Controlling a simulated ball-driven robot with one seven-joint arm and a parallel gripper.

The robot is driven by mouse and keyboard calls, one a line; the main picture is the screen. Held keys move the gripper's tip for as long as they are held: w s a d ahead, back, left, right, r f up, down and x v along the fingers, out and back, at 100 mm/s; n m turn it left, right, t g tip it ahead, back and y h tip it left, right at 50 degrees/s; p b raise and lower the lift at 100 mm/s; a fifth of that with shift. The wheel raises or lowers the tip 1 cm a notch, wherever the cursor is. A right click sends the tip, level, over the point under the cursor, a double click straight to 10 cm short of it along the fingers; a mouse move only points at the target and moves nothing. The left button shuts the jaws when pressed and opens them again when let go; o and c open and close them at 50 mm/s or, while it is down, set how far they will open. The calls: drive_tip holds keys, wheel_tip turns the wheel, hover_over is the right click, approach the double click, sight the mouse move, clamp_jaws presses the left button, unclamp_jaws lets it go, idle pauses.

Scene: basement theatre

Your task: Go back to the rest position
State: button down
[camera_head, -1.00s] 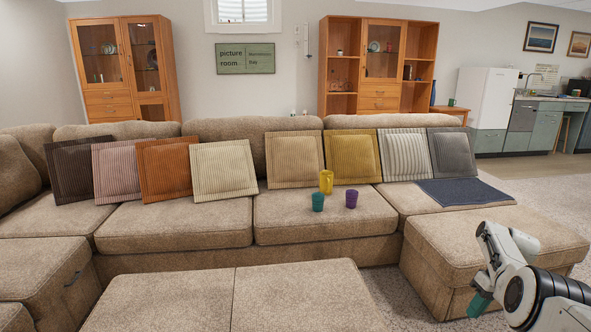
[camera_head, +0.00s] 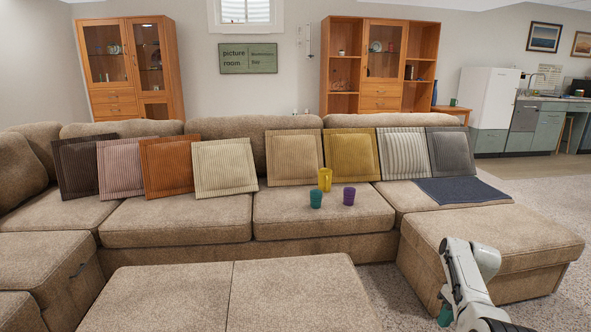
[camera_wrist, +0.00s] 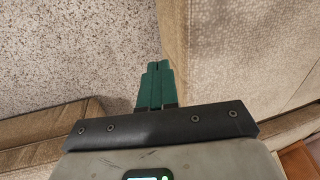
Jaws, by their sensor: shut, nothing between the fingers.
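My gripper (camera_wrist: 155,82) shows in the wrist view with its green fingers together and nothing between them. It hangs above the carpet beside the sofa's edge. In the head view my gripper (camera_head: 445,314) is low at the right, in front of the chaise part of the sofa, partly hidden by my own arm.
A beige sectional sofa (camera_head: 180,222) fills the middle, with an ottoman (camera_head: 225,295) in front. A teal cup (camera_head: 316,199), a yellow cup (camera_head: 325,179) and a purple cup (camera_head: 349,196) stand on the seat. Several cushions lean behind. Carpet (camera_head: 400,290) is free between ottoman and chaise.

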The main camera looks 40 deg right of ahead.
drive_tip(key=w+a+f+n+h, duration=0.15)
drive_tip(key=w+a, duration=0.25)
drive_tip(key=a, duration=0.8)
drive_tip(key=w+a+f+n+h, duration=0.1)
drive_tip(key=w+a+f+n, duration=0.15)
drive_tip(key=a, duration=1.05)
drive_tip(key=s+a+r+n+t, duration=0.1)
drive_tip(key=s+a+r, duration=0.2)
drive_tip(key=a, duration=0.4)
drive_tip(key=s+a+r+t, duration=0.1)
drive_tip(key=s+a+r, duration=0.2)
drive_tip(key=a, duration=0.3)
drive_tip(key=s+a+r+n+t, duration=0.1)
drive_tip(key=s+a+r+t, duration=0.2)
drive_tip(key=a, duration=0.4)
drive_tip(key=s+f+g+b, duration=0.1)
drive_tip(key=s+f+b, duration=0.2)
drive_tip(key=f, duration=0.2)
drive_tip(key=s+d+f+g+b, duration=0.1)
drive_tip(key=s+f+g+b, duration=0.1)
drive_tip(key=f, duration=0.4)
drive_tip(key=s+f+g+b, duration=0.2)
drive_tip(key=s+f+b, duration=0.3)
drive_tip(key=shift+s+d+f+m, duration=0.15)
drive_tip(key=shift+s+d+m, duration=0.1)
drive_tip(key=shift+s+m, duration=0.15)
wheel_tip(320, 180, up, 31)
drive_tip(key=p, duration=3.1)
drive_tip(key=shift+r+g, duration=0.2)
drive_tip(key=shift+g, duration=0.1)
